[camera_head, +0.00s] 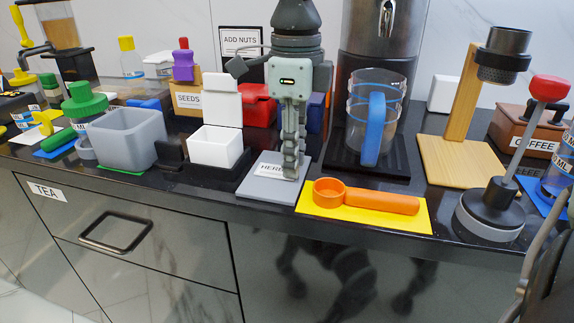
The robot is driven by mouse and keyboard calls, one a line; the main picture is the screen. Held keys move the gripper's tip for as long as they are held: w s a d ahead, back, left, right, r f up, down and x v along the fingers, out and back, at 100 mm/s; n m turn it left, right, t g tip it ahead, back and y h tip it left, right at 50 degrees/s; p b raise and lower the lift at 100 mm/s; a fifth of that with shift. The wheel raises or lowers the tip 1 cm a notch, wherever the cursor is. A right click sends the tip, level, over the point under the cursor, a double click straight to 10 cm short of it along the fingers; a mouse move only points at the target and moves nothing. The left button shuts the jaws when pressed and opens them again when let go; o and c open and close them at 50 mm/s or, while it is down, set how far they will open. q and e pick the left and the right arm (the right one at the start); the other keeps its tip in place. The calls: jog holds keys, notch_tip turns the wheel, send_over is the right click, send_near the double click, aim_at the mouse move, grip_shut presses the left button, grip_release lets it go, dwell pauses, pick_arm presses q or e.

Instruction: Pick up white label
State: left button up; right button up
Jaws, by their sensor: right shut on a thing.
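A white label (268,169) with dark lettering, partly hidden, is at the grey board (262,190) near the counter's front edge. My right gripper (291,172) points straight down over this board, with its fingers together at the right end of the label. It is shut on the label; the fingers hide that end. I cannot tell whether the label touches the board.
An orange scoop (366,198) lies on a yellow mat (412,221) just right of the board. A white box (216,148) stands to the left. A glass pitcher (394,103) with a blue handle stands behind right. A black tamper-like tool (491,206) stands at the right.

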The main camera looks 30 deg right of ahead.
dwell(0.3)
jog(key=shift+r, duration=0.45)
jog(key=r, duration=0.2)
jog(key=a+r, duration=0.1)
jog(key=r, duration=0.1)
jog(key=shift+w, duration=0.3)
pick_arm(q)
jog(key=shift+w+r+p, duration=0.1)
jog(key=shift+r+p, duration=0.85)
jog(key=shift+r, duration=0.6)
pick_arm(e)
jog(key=w+a+r, duration=0.4)
jog(key=a+r, duration=0.4)
jog(key=a, duration=0.1)
jog(key=shift+w+a+r, duration=0.15)
jog(key=shift+w+a, duration=0.05)
jog(key=shift+a, duration=0.05)
jog(key=shift+r, duration=0.3)
pick_arm(q)
jog(key=shift+r, duration=0.15)
pick_arm(e)
jog(key=shift+r, duration=0.4)
jog(key=shift+r, duration=0.2)
